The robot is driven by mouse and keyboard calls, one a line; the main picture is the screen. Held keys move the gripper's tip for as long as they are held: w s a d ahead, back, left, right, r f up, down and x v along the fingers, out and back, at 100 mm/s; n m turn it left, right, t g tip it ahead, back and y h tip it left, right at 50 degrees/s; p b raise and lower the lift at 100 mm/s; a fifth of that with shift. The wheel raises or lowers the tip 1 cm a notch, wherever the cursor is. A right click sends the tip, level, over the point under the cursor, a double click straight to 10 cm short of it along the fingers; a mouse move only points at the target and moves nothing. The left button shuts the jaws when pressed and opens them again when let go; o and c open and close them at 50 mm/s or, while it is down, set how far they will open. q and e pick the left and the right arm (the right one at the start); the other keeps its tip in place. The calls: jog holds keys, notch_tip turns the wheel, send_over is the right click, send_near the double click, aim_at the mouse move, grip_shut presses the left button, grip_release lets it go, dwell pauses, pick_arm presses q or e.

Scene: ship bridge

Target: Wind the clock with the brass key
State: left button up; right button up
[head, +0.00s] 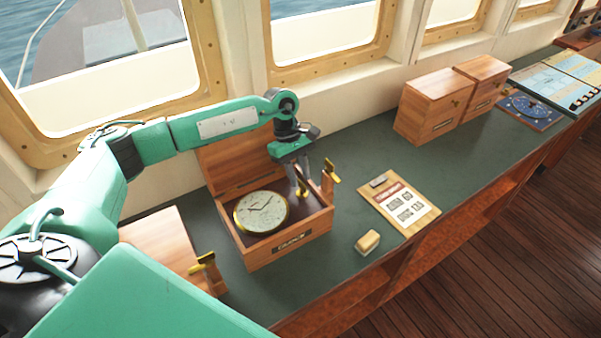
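The clock (262,212), a round pale dial with a brass rim, lies face up in an open wooden box (290,240), its lid (235,165) raised at the back. My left gripper (301,187) reaches down into the right side of the box, beside the dial. A small brass piece (302,190), which looks like the key, shows at its fingertips. The fingers partly hide it, and I cannot tell whether they grip it. The key appears apart from the dial. My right gripper is out of view.
Brass fittings stand at the box's right side (332,172) and at the left front (204,263). A clipboard (400,204) and a small wooden block (367,242) lie to the right. Two closed wooden boxes (432,105) stand farther back. Green counter between them is clear.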

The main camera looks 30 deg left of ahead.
pick_arm(q)
jog(key=shift+x, duration=0.75)
jog(key=shift+d+f, duration=0.1)
jog(key=shift+f, duration=0.1)
jog(key=shift+c, duration=0.2)
grip_shut()
